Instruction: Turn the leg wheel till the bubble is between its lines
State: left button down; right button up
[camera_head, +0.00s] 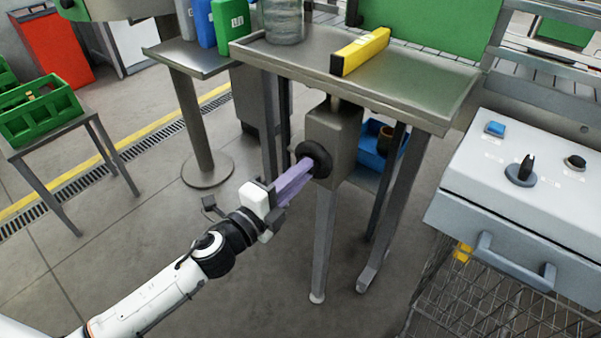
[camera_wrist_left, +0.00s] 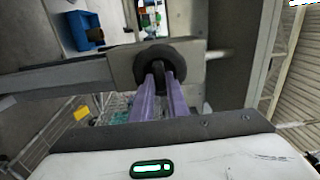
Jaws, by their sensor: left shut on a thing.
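The leg wheel (camera_head: 315,158) is a black ring on the grey box of the table leg, under the steel table. My left gripper (camera_head: 303,168) reaches it with two long purple fingers and is shut on its near side. In the left wrist view the wheel (camera_wrist_left: 160,57) stands straight ahead, with the fingertips (camera_wrist_left: 160,72) on its lower part. The yellow level (camera_head: 361,52) lies on the table top. Its bubble and lines cannot be made out from here. My right gripper is in neither view.
The steel table (camera_head: 430,92) also carries a clear round container (camera_head: 283,22). A white control box (camera_head: 520,190) with knobs stands at the right. A blue bin (camera_head: 372,160) sits behind the leg. Green crates (camera_head: 40,112) are at the left. The floor between is clear.

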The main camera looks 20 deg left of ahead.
pick_arm(q)
jog(key=c, duration=1.7)
grip_release()
jog(key=shift+b+v, duration=1)
jog(key=shift+v, duration=4.15)
jog(key=s+a+f+n+g+y, duration=0.1)
jog(key=s+f+n+g+y, duration=0.15)
jog(key=f+n, duration=0.45)
jog(key=s+a+f+n+g+y, duration=0.15)
jog(key=s+f+n, duration=0.3)
jog(key=f, duration=0.45)
jog(key=s+d+f+n+g, duration=0.1)
jog(key=s+f+n, duration=0.1)
jog(key=s+f, duration=0.1)
jog(key=s+d+f+n+g, duration=0.2)
jog(key=s+f+n, duration=0.1)
jog(key=f, duration=0.1)
jog(key=s+d+f+n+g, duration=0.1)
jog(key=s+d+f+n, duration=0.1)
jog(key=s+f+n, duration=0.1)
jog(key=shift+s+f+g, duration=0.3)
jog(key=shift+f, duration=0.35)
